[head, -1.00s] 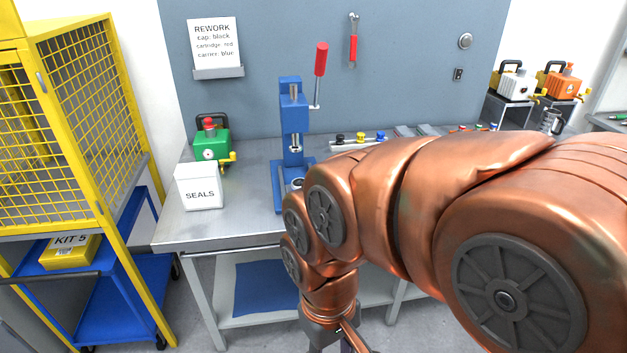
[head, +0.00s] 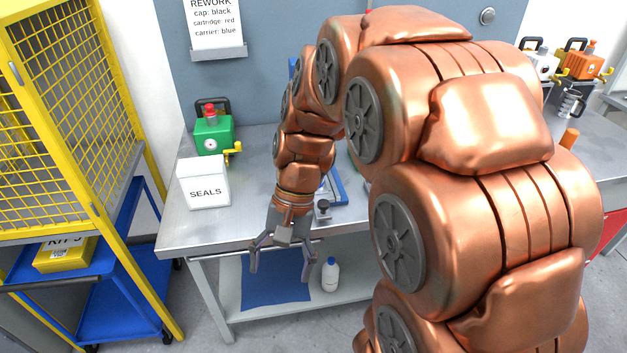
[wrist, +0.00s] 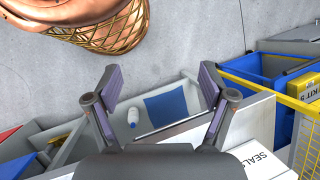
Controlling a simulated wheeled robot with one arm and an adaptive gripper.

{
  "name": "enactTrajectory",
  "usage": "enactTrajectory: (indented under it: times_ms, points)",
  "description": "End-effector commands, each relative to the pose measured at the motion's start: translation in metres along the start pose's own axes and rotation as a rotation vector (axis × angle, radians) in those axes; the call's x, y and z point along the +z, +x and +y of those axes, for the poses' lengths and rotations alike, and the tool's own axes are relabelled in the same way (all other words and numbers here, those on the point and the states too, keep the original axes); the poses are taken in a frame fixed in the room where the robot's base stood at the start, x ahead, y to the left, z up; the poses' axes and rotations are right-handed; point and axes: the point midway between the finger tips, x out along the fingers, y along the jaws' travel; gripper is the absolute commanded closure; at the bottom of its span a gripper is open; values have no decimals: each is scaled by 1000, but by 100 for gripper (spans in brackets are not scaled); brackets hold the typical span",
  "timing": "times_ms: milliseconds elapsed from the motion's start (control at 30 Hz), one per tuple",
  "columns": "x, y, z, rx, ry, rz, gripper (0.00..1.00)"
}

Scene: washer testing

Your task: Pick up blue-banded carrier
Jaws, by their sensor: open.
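My gripper (head: 281,268) hangs open and empty in front of the bench's front edge, pointing down, in the head view. In the wrist view its two fingers (wrist: 160,86) are spread apart with nothing between them. I cannot make out a blue-banded carrier in either view. My arm covers much of the bench's middle and right. A small piece with a black top (head: 323,208) stands on the bench just right of my gripper's wrist; I cannot tell what it is.
A white SEALS box (head: 204,184) and a green pump unit (head: 214,134) stand on the bench (head: 190,238) at left. A white bottle (head: 330,275) and a blue mat (head: 275,290) are on the lower shelf. A yellow cage (head: 70,110) and blue cart (head: 115,280) stand left.

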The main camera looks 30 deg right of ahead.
Motion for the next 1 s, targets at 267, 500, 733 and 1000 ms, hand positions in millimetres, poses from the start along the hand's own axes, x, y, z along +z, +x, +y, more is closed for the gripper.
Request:
enactTrajectory:
  times_ms: [267, 500, 733, 1000]
  points:
    - [-72, -22, -20, -189, 296, -96, 18]
    - [-141, -42, -19, -359, 530, -183, 18]
    - [-211, -59, 0, -530, 740, -272, 18]
    - [-289, -78, 46, -741, 955, -383, 18]
